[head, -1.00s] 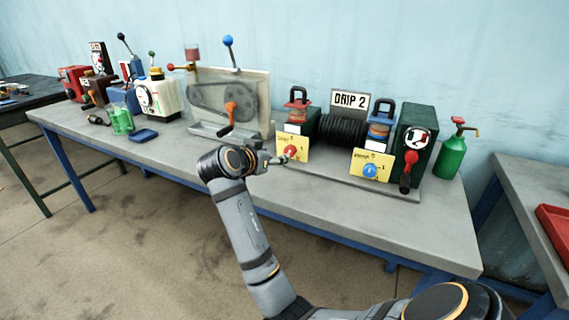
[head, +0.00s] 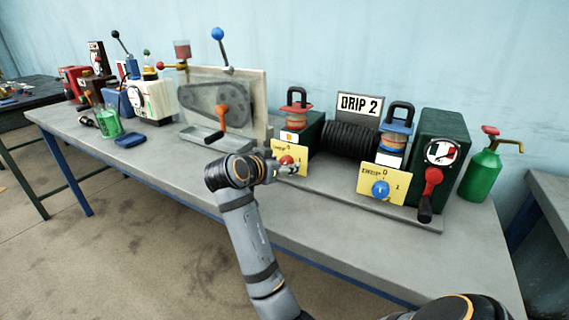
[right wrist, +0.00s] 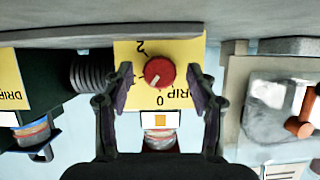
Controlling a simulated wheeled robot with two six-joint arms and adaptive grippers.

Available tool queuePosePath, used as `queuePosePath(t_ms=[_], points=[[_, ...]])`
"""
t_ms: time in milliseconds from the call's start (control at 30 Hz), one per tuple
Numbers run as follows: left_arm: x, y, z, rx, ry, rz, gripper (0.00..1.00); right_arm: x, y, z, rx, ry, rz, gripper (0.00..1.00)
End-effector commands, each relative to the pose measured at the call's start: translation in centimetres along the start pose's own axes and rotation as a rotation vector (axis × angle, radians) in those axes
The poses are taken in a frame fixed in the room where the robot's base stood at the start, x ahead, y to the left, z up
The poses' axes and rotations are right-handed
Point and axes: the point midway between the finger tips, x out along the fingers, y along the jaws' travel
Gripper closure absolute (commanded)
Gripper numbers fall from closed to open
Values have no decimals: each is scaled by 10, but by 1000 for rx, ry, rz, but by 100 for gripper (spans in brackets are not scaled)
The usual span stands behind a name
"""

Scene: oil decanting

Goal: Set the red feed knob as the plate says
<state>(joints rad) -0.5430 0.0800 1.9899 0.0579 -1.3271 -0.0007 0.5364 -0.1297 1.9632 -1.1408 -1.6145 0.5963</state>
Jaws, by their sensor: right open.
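The red feed knob (head: 287,160) sits on a yellow dial card (head: 276,149) at the left end of the drip unit. In the right wrist view, which is upside down, the red knob (right wrist: 159,71) lies between the fingers of my open right gripper (right wrist: 160,82), with a gap on each side. Its pale mark points to the lower left of that picture, near the 0 side; a finger partly covers the left of the card. The plate (head: 359,104) reads DRIP 2. My right gripper (head: 285,169) also shows in the head view. My left gripper is not visible.
A blue knob (head: 380,190) on a second yellow card stands to the right, beside a red-handled lever (head: 431,185) and a green oil can (head: 480,170). A black coil (head: 349,139) lies between the feeders. A crank machine (head: 222,105) stands to the left.

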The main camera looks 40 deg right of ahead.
Motion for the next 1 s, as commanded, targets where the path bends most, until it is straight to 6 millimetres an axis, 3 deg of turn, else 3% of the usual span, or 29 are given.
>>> queuePosePath(t_ms=[333,733,1000], points=[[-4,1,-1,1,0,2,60,0,1,1,0,0,1,44],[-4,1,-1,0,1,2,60,0,1,1,0,0,1,97],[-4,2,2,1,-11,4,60,1,1,2,35,1,-13,97]])
